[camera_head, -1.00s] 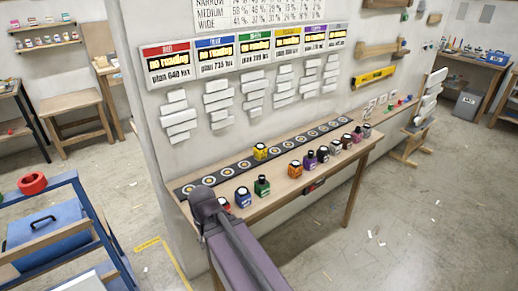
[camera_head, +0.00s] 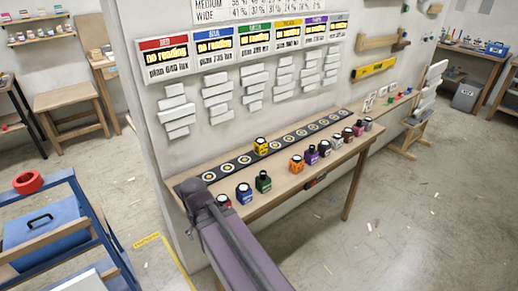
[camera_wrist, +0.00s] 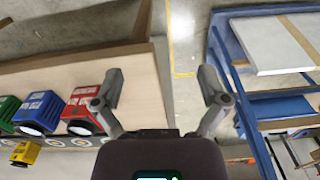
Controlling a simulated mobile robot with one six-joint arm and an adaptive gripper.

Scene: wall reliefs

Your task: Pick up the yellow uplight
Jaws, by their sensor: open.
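The yellow uplight (camera_head: 260,146) stands on the dark strip with round marked spots along the wall side of the bench. In the head view my arm hides part of the bench's near end, and the fingers are not seen.
Blue (camera_head: 243,194) and green (camera_head: 263,181) uplights stand on the bench's front side, with an orange one (camera_head: 296,163) and several others farther along. White stepped reliefs (camera_head: 215,97) are on the wall above. A blue cart (camera_head: 55,225) stands at the left.

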